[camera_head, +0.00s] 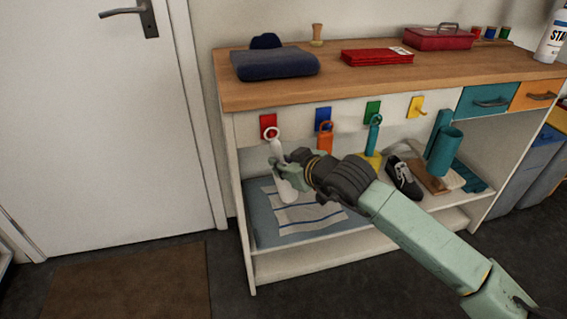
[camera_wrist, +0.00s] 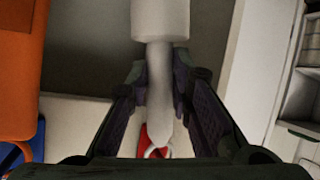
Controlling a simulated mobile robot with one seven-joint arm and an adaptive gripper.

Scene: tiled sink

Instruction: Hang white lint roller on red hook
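The white lint roller (camera_head: 284,189) hangs roughly upright in front of the shelf, its handle ring at the top. My gripper (camera_head: 280,168) is at its handle. In the wrist view, the fingers (camera_wrist: 160,85) are closed on both sides of the lint roller's handle (camera_wrist: 159,95), with the thick white roller (camera_wrist: 160,20) beyond. The red hook (camera_head: 267,121) is on the cabinet's front rail, at the far left. The ring overlaps the lower part of its red plate in the head view. The red plate also shows in the wrist view (camera_wrist: 143,139). I cannot tell whether the ring is around the hook.
Blue (camera_head: 323,115), green (camera_head: 372,110) and yellow (camera_head: 416,106) hooks continue to the right. An orange tool (camera_head: 325,140) hangs on the blue one and a teal tool (camera_head: 374,137) on the green one. A striped cloth (camera_head: 305,216) lies on the shelf below, left of a shoe (camera_head: 403,178).

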